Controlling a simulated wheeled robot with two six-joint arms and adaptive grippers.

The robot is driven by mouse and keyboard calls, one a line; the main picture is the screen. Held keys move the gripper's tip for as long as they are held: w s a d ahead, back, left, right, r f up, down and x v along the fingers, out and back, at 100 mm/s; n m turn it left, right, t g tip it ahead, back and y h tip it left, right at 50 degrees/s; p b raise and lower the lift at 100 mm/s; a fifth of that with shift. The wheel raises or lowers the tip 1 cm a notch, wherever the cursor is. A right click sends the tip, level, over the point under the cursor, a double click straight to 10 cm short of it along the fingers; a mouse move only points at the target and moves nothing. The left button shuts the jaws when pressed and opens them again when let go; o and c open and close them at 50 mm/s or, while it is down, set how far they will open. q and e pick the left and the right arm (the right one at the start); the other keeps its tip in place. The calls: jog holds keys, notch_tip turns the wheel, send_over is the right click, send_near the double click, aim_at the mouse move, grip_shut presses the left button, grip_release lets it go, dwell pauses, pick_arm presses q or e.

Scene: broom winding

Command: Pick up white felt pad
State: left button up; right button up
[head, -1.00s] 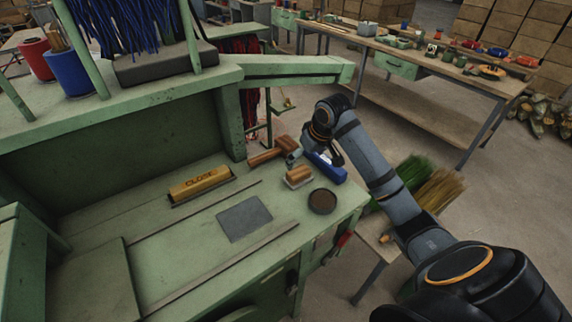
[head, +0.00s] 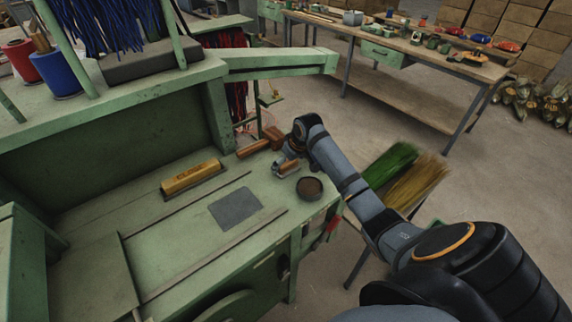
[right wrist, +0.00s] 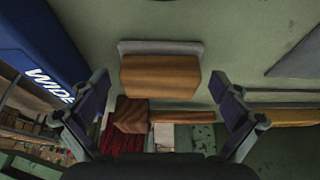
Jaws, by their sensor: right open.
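The felt pad appears to be the small wooden-backed block (right wrist: 160,75) with a pale grey-white layer (right wrist: 160,46) showing along its far edge in the right wrist view. In the head view the block (head: 287,169) sits on the green bench. My right gripper (right wrist: 160,92) is open, its fingers apart on either side of the block's near end, with no clear contact. In the head view my right gripper (head: 284,158) is right at the block, partly hiding it. My left gripper is not in view.
A wooden mallet (head: 256,147) lies behind the block. A round dark dish (head: 310,188), a yellow block (head: 191,178) and a grey plate (head: 235,208) lie on the bench (head: 170,240).

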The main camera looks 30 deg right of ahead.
jog(key=shift+c, duration=0.8)
jog(key=c, duration=1.1)
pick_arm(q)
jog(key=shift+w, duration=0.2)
pick_arm(e)
jog(key=shift+o, duration=0.2)
jog(key=shift+r, duration=0.15)
